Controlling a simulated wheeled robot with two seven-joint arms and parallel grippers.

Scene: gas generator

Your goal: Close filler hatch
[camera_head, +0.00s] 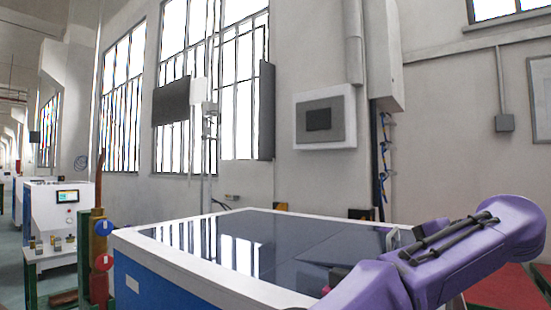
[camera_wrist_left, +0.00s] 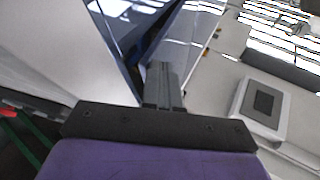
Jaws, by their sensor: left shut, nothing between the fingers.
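My left gripper (camera_wrist_left: 164,72) shows in the left wrist view, its grey fingers together and nothing between them. Its tips are close to a dark, blue-edged gap between a pale panel (camera_wrist_left: 60,45) on the left and a glossy surface (camera_wrist_left: 195,50). I cannot tell whether the fingers touch either one. I cannot clearly make out a filler hatch in either view. In the head view a blue and white machine (camera_head: 190,272) with a dark glossy top stands in front of me. No gripper fingers show there; my right gripper is not in view.
A purple arm link (camera_head: 450,260) of mine covers the machine's right side. A grey wall box (camera_head: 325,118) hangs behind it. At the left stand a white machine with a screen (camera_head: 67,196) and a post with round blue and red signs (camera_head: 103,228).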

